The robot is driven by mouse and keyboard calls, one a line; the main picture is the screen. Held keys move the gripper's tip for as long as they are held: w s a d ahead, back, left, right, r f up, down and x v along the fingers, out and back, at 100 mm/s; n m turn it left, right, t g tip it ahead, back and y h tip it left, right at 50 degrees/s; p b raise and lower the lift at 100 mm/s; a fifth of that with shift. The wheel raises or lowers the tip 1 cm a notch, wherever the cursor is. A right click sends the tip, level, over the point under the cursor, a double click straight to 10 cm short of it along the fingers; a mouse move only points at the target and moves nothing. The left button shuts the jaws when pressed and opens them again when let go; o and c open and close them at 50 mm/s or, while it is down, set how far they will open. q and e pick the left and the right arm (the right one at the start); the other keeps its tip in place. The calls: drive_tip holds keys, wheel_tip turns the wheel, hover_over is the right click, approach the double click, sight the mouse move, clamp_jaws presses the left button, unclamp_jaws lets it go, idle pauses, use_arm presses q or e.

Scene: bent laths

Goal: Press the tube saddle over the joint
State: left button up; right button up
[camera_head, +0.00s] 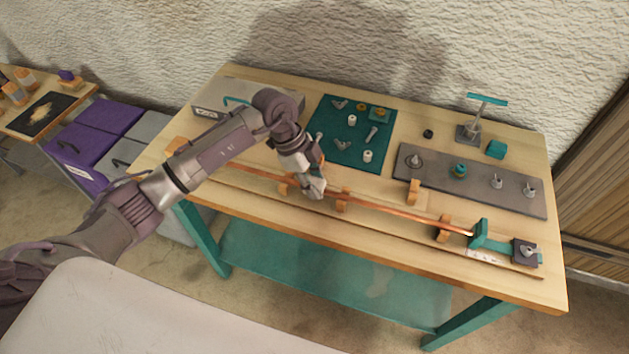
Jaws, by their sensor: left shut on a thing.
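A long copper-coloured tube (392,209) lies along the front of the workbench, resting in several orange-brown blocks. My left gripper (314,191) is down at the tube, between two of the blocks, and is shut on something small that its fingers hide. I cannot tell whether that thing is the saddle, or whether it touches the tube. The joint is not clear; the fingers cover that stretch of the tube. A teal end stop (482,238) stands at the tube's right end. My right gripper is not in view.
A green mat (345,158) with small hardware lies behind the tube. A grey board (470,178) with several fittings lies at the right, with a teal-handled press (483,112) behind it. A grey case (205,112) sits back left. Purple drawers (88,143) stand left of the bench.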

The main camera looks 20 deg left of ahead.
sight(314, 182)
use_arm(q)
drive_tip(key=shift+f, duration=0.1)
drive_tip(key=o, duration=1)
wheel_tip(314, 182, up, 7)
drive_tip(key=p, duration=0.6)
drive_tip(key=shift+p, duration=0.4)
